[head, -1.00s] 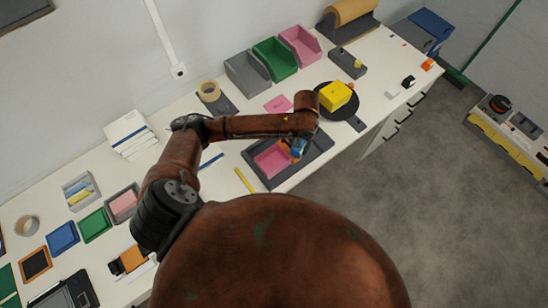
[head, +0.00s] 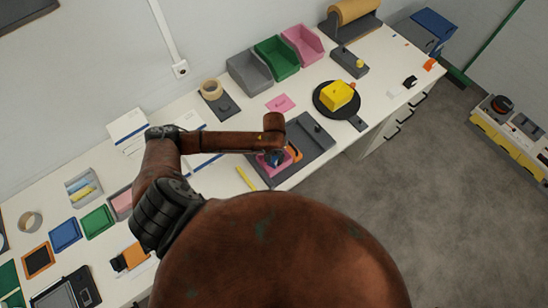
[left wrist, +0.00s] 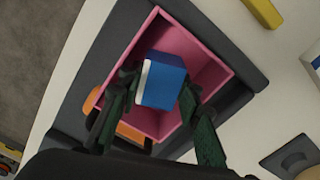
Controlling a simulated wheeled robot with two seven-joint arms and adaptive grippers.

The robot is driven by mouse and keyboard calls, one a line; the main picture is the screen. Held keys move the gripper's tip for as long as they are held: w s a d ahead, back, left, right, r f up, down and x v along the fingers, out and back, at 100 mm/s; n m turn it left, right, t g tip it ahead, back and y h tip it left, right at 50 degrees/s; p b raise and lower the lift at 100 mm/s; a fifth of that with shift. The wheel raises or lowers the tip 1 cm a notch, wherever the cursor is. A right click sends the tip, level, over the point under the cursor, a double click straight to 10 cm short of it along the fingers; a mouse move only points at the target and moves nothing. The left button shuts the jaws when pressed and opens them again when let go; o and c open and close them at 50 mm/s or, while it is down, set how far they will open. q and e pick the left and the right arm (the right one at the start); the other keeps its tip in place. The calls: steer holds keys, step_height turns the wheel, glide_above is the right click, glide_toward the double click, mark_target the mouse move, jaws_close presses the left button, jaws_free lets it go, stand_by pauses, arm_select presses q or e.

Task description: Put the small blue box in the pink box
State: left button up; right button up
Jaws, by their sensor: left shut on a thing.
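The small blue box (left wrist: 166,82), with one white side, is held between the fingers of my left gripper (left wrist: 160,92). In the left wrist view it is seen over the open pink box (left wrist: 212,62), within its walls; whether it touches the floor of that box I cannot tell. My arm hides much of the pink box (head: 263,163) there. My right gripper is not in view.
The pink box stands in a dark grey tray (head: 313,138). An orange thing (head: 294,152) is close beside it, also in the left wrist view (left wrist: 125,130). A yellow block (head: 336,96) sits on a black round plate. Grey, green and pink bins (head: 302,44) line the wall.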

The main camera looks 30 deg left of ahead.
mark_target(274, 158)
arm_select(q)
steer(key=shift+f, duration=0.15)
steer(key=o, duration=0.7)
step_height(274, 158, up, 12)
stand_by(0.4)
